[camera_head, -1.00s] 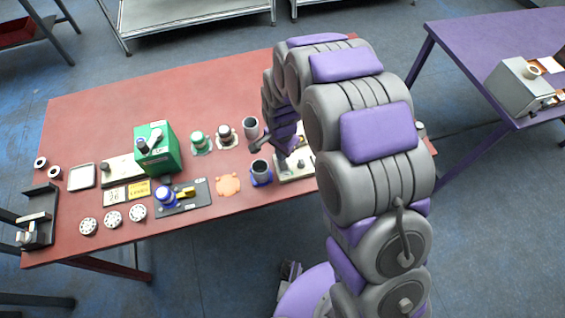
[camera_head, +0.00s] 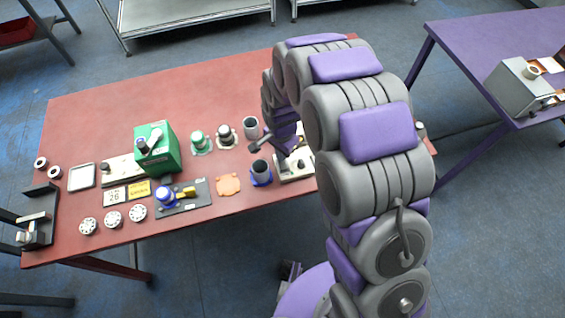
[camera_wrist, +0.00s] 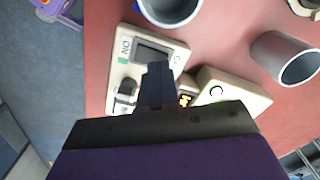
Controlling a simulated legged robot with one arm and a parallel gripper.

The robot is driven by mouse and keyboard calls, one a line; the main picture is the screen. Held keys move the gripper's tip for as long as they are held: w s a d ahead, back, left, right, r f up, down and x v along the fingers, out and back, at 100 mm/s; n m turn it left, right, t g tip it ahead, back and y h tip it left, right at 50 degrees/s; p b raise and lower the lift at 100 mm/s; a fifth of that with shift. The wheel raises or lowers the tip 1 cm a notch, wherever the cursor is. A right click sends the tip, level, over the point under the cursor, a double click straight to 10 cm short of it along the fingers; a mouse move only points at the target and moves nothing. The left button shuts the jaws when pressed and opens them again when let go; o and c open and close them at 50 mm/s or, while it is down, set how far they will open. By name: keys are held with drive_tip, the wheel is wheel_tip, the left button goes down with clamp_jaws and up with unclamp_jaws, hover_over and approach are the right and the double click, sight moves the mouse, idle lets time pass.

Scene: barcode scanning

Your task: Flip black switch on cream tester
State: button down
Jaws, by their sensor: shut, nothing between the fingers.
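The cream tester (camera_head: 297,171) stands on the red table near its front right, partly hidden by my arm. In the head view my gripper (camera_head: 284,150) is over the tester's left part.
A grey cup in a blue holder (camera_head: 260,172) stands close left of the tester, and another grey cup (camera_head: 250,128) stands behind. A cream block (camera_wrist: 238,90) adjoins the tester. A green box (camera_head: 165,158) and several small parts stand left. The table's back is clear.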

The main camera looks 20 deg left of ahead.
drive_tip(key=shift+f, duration=0.9)
idle(0.9)
drive_tip(key=shift+r, duration=0.15)
drive_tip(key=shift+r+p, duration=1.1)
drive_tip(key=shift+r, duration=2.3)
